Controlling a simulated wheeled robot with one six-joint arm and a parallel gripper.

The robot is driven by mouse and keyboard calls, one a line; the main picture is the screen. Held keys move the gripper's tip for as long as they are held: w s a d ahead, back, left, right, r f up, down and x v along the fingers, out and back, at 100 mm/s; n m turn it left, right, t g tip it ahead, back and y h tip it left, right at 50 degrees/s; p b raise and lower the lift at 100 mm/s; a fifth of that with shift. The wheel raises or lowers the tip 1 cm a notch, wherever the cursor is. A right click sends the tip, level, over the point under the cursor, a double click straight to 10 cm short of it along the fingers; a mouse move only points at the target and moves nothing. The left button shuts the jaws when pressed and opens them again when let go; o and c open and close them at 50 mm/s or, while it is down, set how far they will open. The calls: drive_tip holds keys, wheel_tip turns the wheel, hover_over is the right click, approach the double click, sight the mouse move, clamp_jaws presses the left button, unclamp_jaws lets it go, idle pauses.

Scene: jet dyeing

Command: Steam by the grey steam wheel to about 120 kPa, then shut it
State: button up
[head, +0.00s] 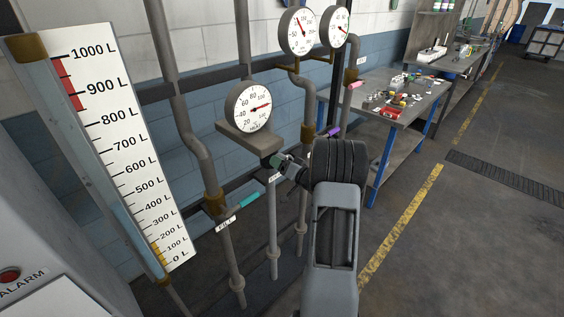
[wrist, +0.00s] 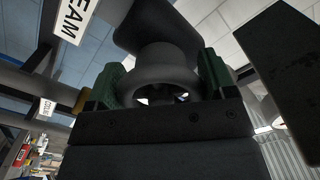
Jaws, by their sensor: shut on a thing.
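The grey steam wheel (wrist: 165,76) sits between the green pads of my gripper (wrist: 162,82), which is shut on its rim. A white label reading STEAM (wrist: 72,18) is beside it. In the head view my gripper (head: 274,162) is at the pipes, below a round gauge (head: 248,107) on a grey bracket; the wheel is mostly hidden there. That gauge's red needle points right and slightly up, near the upper part of its scale. Two more gauges are higher: one (head: 299,31) has its needle up and left, the other (head: 333,27) is too small to read.
A litre scale (head: 125,140) stands at the left, above a red alarm button (head: 10,275). A teal handle (head: 250,200), a purple handle (head: 333,132) and a pink handle (head: 356,85) are on nearby pipes. A workbench (head: 400,118) stands behind; the floor at right is clear.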

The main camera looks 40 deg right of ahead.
idle(0.6)
drive_tip(key=o, duration=0.9)
drive_tip(key=s, duration=0.4)
drive_tip(key=s+d+b, duration=0.1)
drive_tip(key=s, duration=0.4)
drive_tip(key=s+d+b, duration=0.1)
drive_tip(key=s, duration=0.3)
drive_tip(key=shift+s+d, duration=0.25)
drive_tip(key=shift+s, duration=0.1)
